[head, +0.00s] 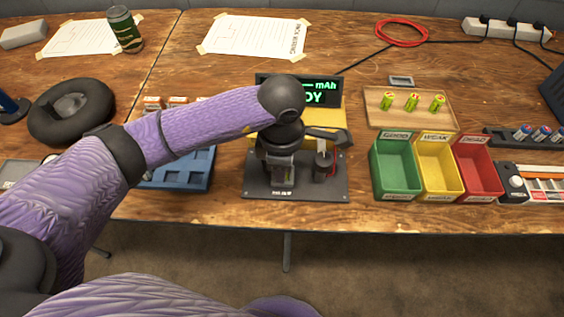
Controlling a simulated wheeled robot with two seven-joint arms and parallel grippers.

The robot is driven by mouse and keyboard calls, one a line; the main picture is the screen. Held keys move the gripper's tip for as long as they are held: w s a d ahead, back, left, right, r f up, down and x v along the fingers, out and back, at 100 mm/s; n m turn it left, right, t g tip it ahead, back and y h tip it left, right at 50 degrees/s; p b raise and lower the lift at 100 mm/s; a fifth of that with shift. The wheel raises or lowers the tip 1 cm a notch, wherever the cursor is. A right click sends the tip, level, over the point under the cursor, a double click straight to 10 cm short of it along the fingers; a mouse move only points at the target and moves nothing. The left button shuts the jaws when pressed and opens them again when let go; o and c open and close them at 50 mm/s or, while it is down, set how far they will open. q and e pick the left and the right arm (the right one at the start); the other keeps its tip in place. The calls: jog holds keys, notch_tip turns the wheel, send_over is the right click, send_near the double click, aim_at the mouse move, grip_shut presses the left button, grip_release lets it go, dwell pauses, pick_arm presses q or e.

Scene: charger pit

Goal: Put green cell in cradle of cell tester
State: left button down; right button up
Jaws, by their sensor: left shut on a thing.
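The cell tester (335,187) has a dark base plate, a yellow back part and a display with green text. My left gripper (279,172) points down over the left half of the base plate, where the cradle is largely covered by it. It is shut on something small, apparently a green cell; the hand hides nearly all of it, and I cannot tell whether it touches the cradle. A dark post with an arm (323,165) stands on the right of the base plate. My right gripper is not in view.
Green, yellow and red bins (436,192) stand right of the tester. A blue tray (195,177) lies to its left, partly behind my arm. A black ring-shaped object (70,130) and a dark green can (124,32) are farther left. Red cable (401,33) lies at the back.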

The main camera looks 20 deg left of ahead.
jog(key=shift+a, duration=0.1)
pick_arm(q)
jog(key=shift+c, duration=1.8)
grip_release()
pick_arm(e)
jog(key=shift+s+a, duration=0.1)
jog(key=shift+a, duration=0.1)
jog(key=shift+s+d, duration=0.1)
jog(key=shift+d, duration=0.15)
pick_arm(q)
jog(key=shift+r+p, duration=0.5)
jog(key=shift+r, duration=0.15)
notch_tip(320, 180, up, 2)
jog(key=shift+r+p, duration=0.1)
jog(key=shift+p, duration=0.75)
jog(key=shift+r+p, duration=1.3)
jog(key=shift+r, duration=0.5)
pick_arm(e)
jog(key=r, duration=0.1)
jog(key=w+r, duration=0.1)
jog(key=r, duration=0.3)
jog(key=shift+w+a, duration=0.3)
